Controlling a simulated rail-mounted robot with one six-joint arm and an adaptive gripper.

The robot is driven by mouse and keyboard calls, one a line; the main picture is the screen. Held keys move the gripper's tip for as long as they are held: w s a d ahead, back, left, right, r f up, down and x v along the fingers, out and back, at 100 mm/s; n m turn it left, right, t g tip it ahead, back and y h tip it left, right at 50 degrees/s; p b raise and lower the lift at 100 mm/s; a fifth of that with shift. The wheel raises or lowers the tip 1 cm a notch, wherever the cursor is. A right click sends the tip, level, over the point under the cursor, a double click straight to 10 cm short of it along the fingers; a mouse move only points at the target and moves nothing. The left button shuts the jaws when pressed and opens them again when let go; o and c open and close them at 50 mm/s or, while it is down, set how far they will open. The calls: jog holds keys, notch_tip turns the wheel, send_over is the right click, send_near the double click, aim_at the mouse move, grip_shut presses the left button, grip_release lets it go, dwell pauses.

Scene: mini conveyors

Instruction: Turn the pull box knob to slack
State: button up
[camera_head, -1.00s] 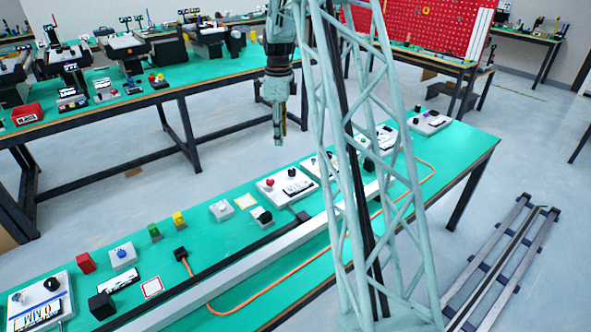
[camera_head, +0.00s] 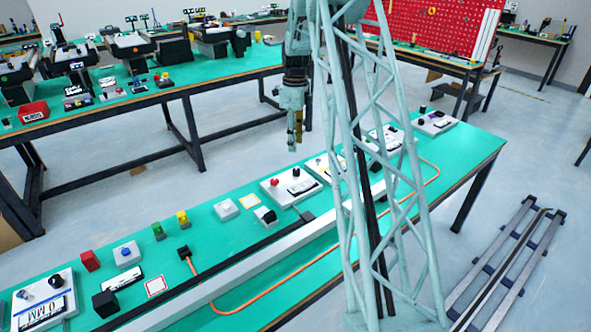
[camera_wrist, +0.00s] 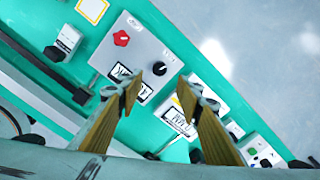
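My gripper (camera_head: 294,147) is above the far edge of the green bench. In the wrist view its two fingers (camera_wrist: 157,90) are apart with nothing between them. A light box (camera_head: 271,195) with a red knob and a black knob stands on the bench below. The wrist view shows this box (camera_wrist: 146,48), its red knob (camera_wrist: 121,38), its black knob (camera_wrist: 160,69) and a black-and-white display. The black knob lies just beyond the finger gap, apart from the fingers. Lettering is too small to read, so I cannot tell which box is the pull box.
Another control box (camera_wrist: 185,113) lies partly behind the right finger. A small grey box with a black part (camera_wrist: 68,38) is at the left. A long pale rail (camera_head: 225,285) and an orange cable (camera_head: 270,301) run along the bench (camera_head: 470,155).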

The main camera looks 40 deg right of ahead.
aim_at(295, 170)
jog(key=shift+f+b, duration=1.55)
jog(key=shift+f, duration=5.1)
jog(key=shift+c, duration=0.7)
jog(key=c, duration=0.7)
